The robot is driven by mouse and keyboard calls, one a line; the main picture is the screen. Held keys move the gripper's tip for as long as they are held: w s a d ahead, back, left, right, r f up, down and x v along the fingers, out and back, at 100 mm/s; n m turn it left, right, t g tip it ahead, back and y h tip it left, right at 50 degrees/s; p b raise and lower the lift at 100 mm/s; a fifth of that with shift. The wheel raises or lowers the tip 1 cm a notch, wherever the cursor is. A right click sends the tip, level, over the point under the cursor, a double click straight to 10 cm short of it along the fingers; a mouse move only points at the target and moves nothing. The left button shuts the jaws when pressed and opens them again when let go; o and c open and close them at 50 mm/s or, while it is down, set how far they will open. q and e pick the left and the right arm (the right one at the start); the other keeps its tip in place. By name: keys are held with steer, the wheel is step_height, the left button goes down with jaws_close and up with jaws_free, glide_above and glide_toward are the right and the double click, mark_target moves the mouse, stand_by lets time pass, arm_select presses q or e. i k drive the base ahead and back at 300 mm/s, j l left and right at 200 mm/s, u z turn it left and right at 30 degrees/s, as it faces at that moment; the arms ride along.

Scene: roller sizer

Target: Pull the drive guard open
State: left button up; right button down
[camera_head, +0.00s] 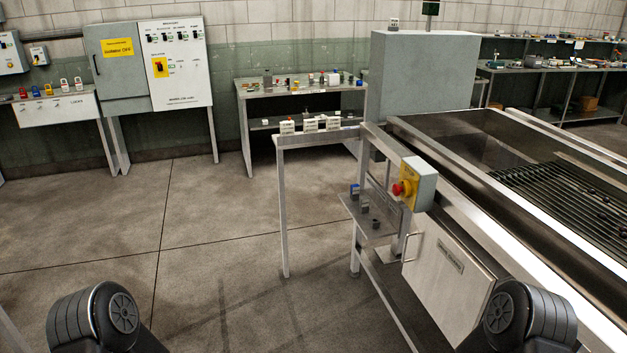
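A pale panel (445,285), which looks like the drive guard, is on the near side of the roller machine (476,168) at the lower right. It has a small label (450,256) and a bar handle (411,246) near its left edge. I cannot tell whether the panel stands slightly out from the frame. My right arm covers part of its lower right. Dark links of my two arms show at the bottom left and bottom right. Neither gripper is in view.
A yellow-grey box with a red stop button (402,188) juts out above the panel. A small shelf (369,222) and a narrow table (300,137) stand left of it. Grey cabinets (122,65) are at the back left. The floor (210,230) at left is clear.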

mark_target(453, 287)
steer(key=i+l+z, duration=0.1)
steer(key=i+z, duration=0.65)
steer(key=i+j+z, duration=0.25)
steer(key=i+z, duration=0.15)
steer(key=i, duration=0.1)
